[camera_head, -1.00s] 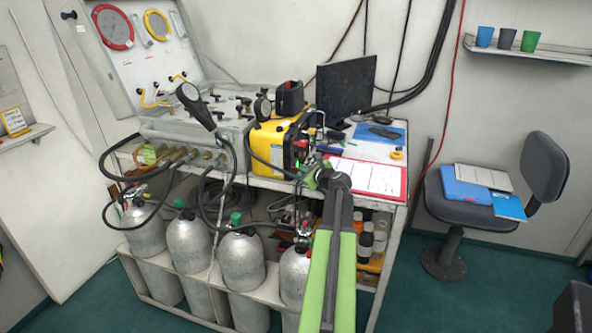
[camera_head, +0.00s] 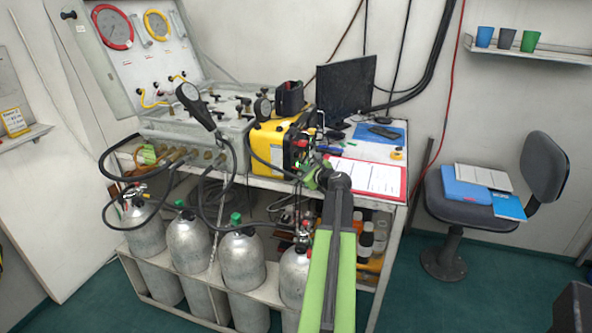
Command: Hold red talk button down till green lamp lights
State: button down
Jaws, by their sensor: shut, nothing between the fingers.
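The yellow talk unit (camera_head: 268,142) stands on the bench, with a dark front panel facing right. Small red parts (camera_head: 301,143) show on that panel; which of them is the talk button I cannot tell. A small bright green spot (camera_head: 297,165) shows low on the panel; I cannot tell whether it is the lamp. My gripper (camera_head: 308,170) is shut and empty, close to the lower front of the panel. Its tips are small and partly hidden by my wrist, so contact with the button cannot be made out.
A clipboard with a red edge (camera_head: 385,178) lies right of my wrist. A black monitor (camera_head: 346,90) stands behind. A grey valve panel (camera_head: 200,125) with gauges and hoses is on the left. Several gas cylinders (camera_head: 240,262) stand below. Black hoses hang near the unit's front.

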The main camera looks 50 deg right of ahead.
jog(key=shift+s, duration=0.1)
jog(key=shift+s+d, duration=0.2)
jog(key=shift+s, duration=0.45)
jog(key=shift+s+d, duration=0.25)
jog(key=shift+s, duration=0.55)
jog(key=shift+s+d, duration=0.25)
jog(key=shift+s, duration=0.55)
jog(key=shift+s+d, duration=0.25)
jog(key=shift+s, duration=0.55)
